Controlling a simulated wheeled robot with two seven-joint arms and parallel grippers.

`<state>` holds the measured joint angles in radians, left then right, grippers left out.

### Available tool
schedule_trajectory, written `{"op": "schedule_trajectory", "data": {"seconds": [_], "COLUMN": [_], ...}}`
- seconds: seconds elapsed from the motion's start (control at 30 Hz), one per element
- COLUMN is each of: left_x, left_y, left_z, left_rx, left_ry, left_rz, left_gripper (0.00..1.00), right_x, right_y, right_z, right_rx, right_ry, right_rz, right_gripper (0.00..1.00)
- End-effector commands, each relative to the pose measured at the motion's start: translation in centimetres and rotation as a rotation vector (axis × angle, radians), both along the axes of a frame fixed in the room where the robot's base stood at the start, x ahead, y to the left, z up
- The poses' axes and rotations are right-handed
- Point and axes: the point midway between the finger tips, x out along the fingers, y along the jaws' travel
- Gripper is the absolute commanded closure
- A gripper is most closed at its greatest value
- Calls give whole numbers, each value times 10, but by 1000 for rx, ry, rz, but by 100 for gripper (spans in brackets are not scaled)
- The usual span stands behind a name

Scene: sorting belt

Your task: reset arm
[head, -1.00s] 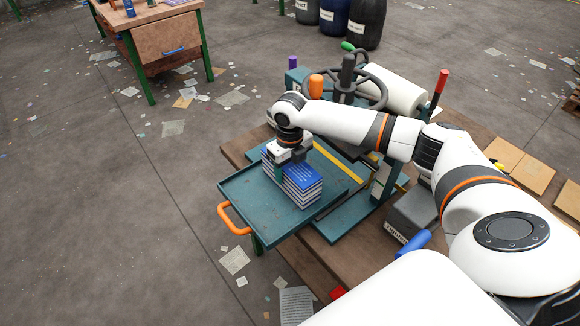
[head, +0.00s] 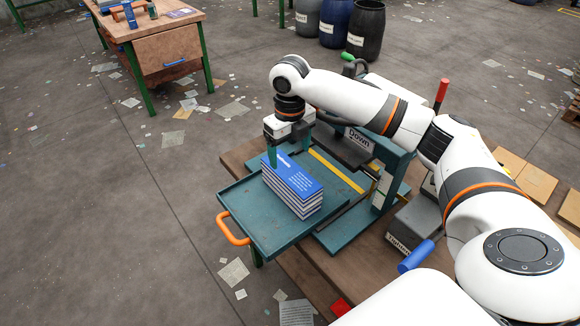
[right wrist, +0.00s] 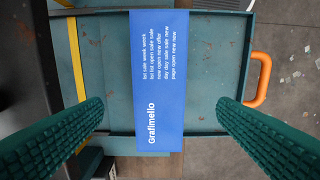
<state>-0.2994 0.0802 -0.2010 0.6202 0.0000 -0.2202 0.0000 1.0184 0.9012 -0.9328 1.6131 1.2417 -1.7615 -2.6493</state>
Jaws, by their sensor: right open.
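My right arm reaches in from the right in the head view. Its gripper (head: 288,152) is above the far end of a stack of blue-covered booklets (head: 297,185). In the right wrist view the two green ridged fingers (right wrist: 157,112) are wide apart, with the blue top cover (right wrist: 159,70) lying between and below them, touching neither. The stack rests on the green tray (head: 232,204), which has an orange handle (head: 233,229). My left gripper is out of the picture.
A press marked "Down" (head: 359,141) stands behind the tray on a wooden table (head: 300,262). A red-tipped lever (head: 441,91) and a grey box with a blue handle (head: 415,256) are at right. Barrels (head: 365,30) stand behind.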

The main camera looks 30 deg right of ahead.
Motion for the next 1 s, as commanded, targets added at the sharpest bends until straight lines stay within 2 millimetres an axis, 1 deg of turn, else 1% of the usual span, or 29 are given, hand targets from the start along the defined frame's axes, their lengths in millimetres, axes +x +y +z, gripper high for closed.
{"op": "schedule_trajectory", "data": {"seconds": [0.1,0.23,1.0], "left_x": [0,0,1], "left_y": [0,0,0], "left_z": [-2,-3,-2], "left_rx": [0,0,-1], "left_ry": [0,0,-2], "left_rz": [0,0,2], "left_gripper": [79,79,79], "right_x": [1,0,0], "right_y": [0,0,0], "right_z": [15,22,22], "right_rx": [-1,0,0], "right_ry": [-2,0,1], "right_rz": [0,0,0], "right_gripper": [18,18,18]}}
